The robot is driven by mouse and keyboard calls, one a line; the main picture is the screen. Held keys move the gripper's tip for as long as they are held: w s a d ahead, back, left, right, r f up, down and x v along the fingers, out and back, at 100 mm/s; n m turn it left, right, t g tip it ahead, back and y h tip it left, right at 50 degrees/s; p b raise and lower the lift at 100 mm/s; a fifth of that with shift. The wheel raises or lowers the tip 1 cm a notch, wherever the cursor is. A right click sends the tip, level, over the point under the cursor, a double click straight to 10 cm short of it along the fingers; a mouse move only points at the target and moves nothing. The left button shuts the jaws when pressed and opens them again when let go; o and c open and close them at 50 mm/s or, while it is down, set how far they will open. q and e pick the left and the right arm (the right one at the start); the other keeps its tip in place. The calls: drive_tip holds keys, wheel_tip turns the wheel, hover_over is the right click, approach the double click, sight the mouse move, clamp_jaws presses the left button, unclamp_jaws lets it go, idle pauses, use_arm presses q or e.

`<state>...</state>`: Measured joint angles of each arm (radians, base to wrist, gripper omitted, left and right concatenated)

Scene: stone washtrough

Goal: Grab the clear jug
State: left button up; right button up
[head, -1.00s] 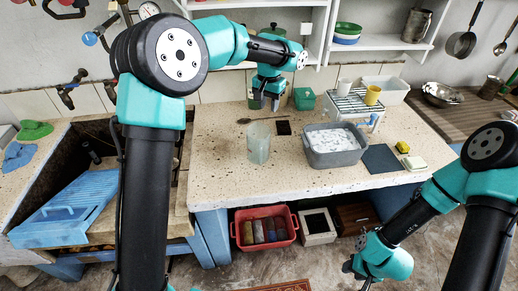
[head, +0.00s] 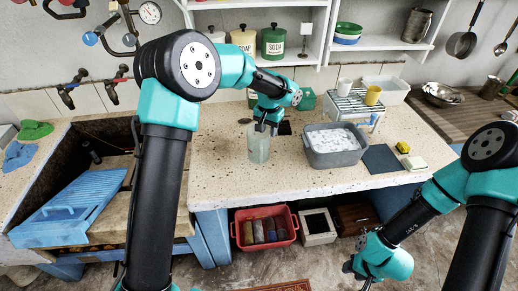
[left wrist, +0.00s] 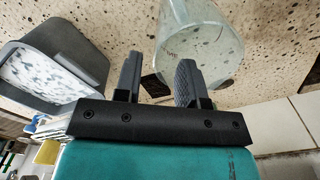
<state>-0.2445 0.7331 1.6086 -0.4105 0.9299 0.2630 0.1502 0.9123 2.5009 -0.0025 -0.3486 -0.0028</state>
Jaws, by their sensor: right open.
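The clear jug (head: 258,151) stands upright on the speckled stone counter, left of the grey basin. My left gripper (head: 267,128) is at the height of the jug's upper part, partly in front of its rim. In the left wrist view the fingers (left wrist: 158,66) are apart with nothing between them. There the jug (left wrist: 207,40) lies mostly to the right of the fingers, and the right finger overlaps its outline. I cannot tell whether they touch. My right gripper (head: 356,268) is low at the lower right, away from the counter, open and empty.
The grey basin (head: 340,158) with white, foamy contents is right of the jug. A wire rack (head: 352,103) with cups stands behind it. A dark mat (head: 381,159) lies farther right. The counter left of the jug (head: 217,150) is clear.

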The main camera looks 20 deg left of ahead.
sight(268, 139)
use_arm(q)
drive_tip(key=shift+d+f, duration=0.1)
drive_tip(key=shift+f, duration=2.55)
drive_tip(key=shift+c, duration=0.3)
clamp_jaws()
